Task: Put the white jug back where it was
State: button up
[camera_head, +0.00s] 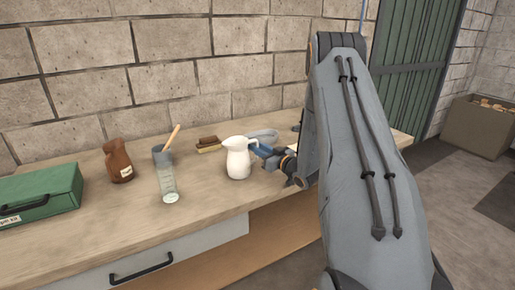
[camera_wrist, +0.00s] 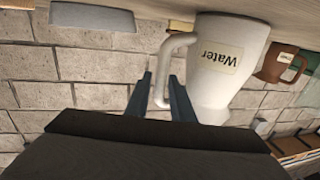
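The white jug (camera_head: 238,160) is upright at the workbench top, just left of my gripper (camera_head: 268,152) in the head view. In the wrist view, which is upside down, the jug (camera_wrist: 215,70) shows a "Water" label. My gripper (camera_wrist: 160,88) has one finger on each side of the jug's handle, close against it, and looks shut on it. Whether the base of the jug touches the bench cannot be told for certain. My arm hides part of the bench to the right.
On the workbench (camera_head: 110,235) are a brown jug (camera_head: 118,161), a clear glass (camera_head: 168,184), a grey cup (camera_head: 161,157) with a wooden stick, brown blocks (camera_head: 208,144) and a green case (camera_head: 38,196). A brick wall stands behind. The bench front before the jug is clear.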

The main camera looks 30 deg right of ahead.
jog(key=shift+o, duration=0.8)
jog(key=shift+r, duration=0.25)
jog(key=b+v, duration=0.3)
jog(key=v, duration=0.9)
jog(key=w+a+g+h, duration=0.1)
jog(key=w+a+g, duration=0.1)
jog(key=a, duration=0.1)
jog(key=a+g+h, duration=0.1)
jog(key=shift+w+a+f+h, duration=0.3)
jog(key=shift+w, duration=0.1)
jog(key=a+g, duration=0.1)
jog(key=s+a+g+h, duration=0.1)
jog(key=s+a+m+g, duration=0.1)
jog(key=a, duration=0.1)
jog(key=shift+s+f+g+h, duration=0.15)
jog(key=shift+f+g+h, duration=0.15)
jog(key=s+a+g, duration=0.5)
jog(key=s+a, duration=0.3)
jog(key=s, duration=0.4)
jog(key=s+a+m+g, duration=0.1)
jog(key=s+a+g, duration=0.3)
jog(key=s+a, duration=0.5)
jog(key=s, duration=0.4)
jog(key=shift+r+m+g, duration=0.25)
jog(key=shift+m+g, duration=0.05)
jog(key=shift+g, duration=0.1)
